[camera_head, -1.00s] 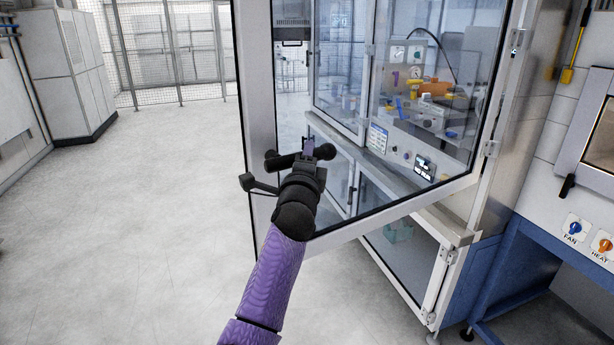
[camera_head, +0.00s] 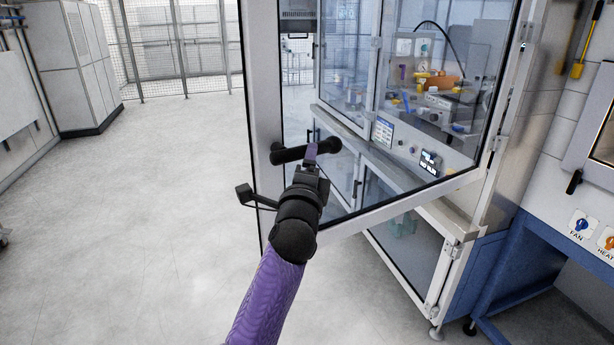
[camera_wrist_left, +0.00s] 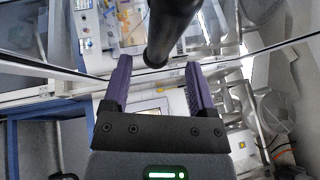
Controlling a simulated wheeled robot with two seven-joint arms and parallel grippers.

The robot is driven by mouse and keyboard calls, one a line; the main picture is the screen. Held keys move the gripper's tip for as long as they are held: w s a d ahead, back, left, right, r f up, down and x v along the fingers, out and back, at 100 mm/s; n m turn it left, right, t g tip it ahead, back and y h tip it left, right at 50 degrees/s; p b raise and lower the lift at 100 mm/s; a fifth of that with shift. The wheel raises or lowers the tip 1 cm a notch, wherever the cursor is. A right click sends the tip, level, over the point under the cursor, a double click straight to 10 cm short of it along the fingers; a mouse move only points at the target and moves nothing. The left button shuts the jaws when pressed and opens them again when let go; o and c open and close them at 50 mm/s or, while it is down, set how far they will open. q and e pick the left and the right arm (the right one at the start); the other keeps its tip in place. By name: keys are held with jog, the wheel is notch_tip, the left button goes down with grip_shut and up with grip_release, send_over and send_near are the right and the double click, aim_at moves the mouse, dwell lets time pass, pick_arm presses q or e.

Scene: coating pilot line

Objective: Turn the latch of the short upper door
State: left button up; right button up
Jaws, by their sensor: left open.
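A glass upper door (camera_head: 258,130) in a white frame stands swung open, toward the left, in the head view. A black bar handle (camera_head: 289,154) sits near its left edge and lies nearly level. In the left wrist view, the fingers of my left gripper (camera_wrist_left: 158,70) are open, one on each side of the black bar (camera_wrist_left: 166,32). Gaps show beside the bar, and I cannot tell whether either finger touches it. My right gripper is out of view.
Behind the door is a glazed cabinet with a grey worktop edge (camera_head: 385,160) and instruments (camera_head: 440,105). A lower glass door (camera_head: 405,245) is below. A blue bench frame (camera_head: 500,275) with FAN and HEAT knobs stands right. The floor (camera_head: 140,220) on the left is clear.

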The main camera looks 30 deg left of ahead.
pick_arm(q)
jog(key=v, duration=0.5)
notch_tip(320, 180, down, 22)
jog(key=d+n+g+h+b, duration=0.1)
jog(key=d+g+h+b, duration=0.25)
jog(key=b, duration=0.25)
jog(key=s+d+f+n+g+h+b, duration=0.1)
jog(key=s+f+n+g+b, duration=0.2)
jog(key=f, duration=1)
jog(key=s+d+f+g+h+b, duration=0.2)
jog(key=s+f, duration=0.3)
jog(key=f, duration=0.7)
jog(key=s+d+f+n+g+h+b, duration=0.15)
jog(key=s+f+n+g+b, duration=0.4)
jog(key=s+f, duration=1.35)
jog(key=s+f+n+g+b, duration=0.1)
jog(key=s+f+g, duration=0.1)
jog(key=s, duration=0.6)
jog(key=s+d+f+n+g+b, duration=0.1)
jog(key=s+f+n+g+b, duration=0.1)
jog(key=s+f, duration=0.3)
jog(key=s, duration=0.3)
jog(key=shift+d+f, duration=0.15)
jog(key=shift+f, duration=0.15)
